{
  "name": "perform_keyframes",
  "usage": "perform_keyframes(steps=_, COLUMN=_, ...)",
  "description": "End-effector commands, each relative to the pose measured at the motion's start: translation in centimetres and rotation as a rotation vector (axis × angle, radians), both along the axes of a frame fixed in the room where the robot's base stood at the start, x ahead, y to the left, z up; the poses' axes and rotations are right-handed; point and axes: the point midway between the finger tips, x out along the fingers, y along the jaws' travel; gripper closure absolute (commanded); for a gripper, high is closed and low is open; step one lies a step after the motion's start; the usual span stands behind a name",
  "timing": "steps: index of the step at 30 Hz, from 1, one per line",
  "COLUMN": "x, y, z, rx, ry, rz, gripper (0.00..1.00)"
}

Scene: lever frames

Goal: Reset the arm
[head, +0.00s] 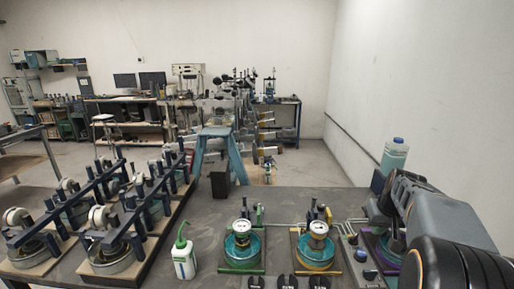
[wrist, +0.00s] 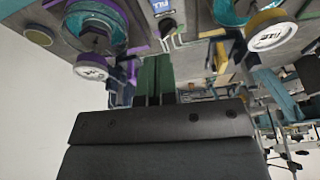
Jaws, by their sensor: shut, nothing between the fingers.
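My arm (head: 440,225) stands at the right side of the head view, bent over the right end of the workbench. My gripper does not show clearly there. In the wrist view my gripper (wrist: 155,62) shows as two dark green fingers side by side, closed together with nothing between them. The wide dark gripper body fills the bottom of that view. The wrist view looks tilted over, with the bench fixtures along its top edge. The fingers appear close to the fixtures, but I cannot tell how far apart they are.
The bench (head: 205,238) carries a teal fixture (head: 241,247), a yellow-edged fixture (head: 317,246) and a purple-edged one partly behind my arm. A white bottle (head: 184,256) with a green spout stands to their left. A clear blue bottle (head: 394,157) stands behind my arm.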

Motion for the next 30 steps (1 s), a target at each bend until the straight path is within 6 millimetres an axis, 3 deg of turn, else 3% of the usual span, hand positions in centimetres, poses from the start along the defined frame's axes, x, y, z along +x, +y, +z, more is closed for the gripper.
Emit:
perform_keyframes(steps=1, x=-1.1, y=0.5, z=-1.8, rx=0.026, ry=0.038, rz=-0.049, gripper=1.00)
perform_keyframes(steps=3, x=-2.8, y=2.3, z=-2.6, rx=0.040, ry=0.060, rz=-0.101, gripper=1.00)
perform_keyframes(steps=9, x=-7.8, y=11.2, z=-3.5, rx=0.030, ry=0.074, rz=-0.090, gripper=1.00)
perform_keyframes(steps=15, x=-12.4, y=18.1, z=-4.1, rx=-0.002, ry=0.033, rz=0.042, gripper=1.00)
perform_keyframes(steps=21, x=-14.3, y=21.5, z=-3.3, rx=-0.020, ry=-0.033, rz=0.178, gripper=1.00)
perform_keyframes(steps=30, x=-14.3, y=22.5, z=-2.6, rx=-0.022, ry=-0.057, rz=0.219, gripper=1.00)
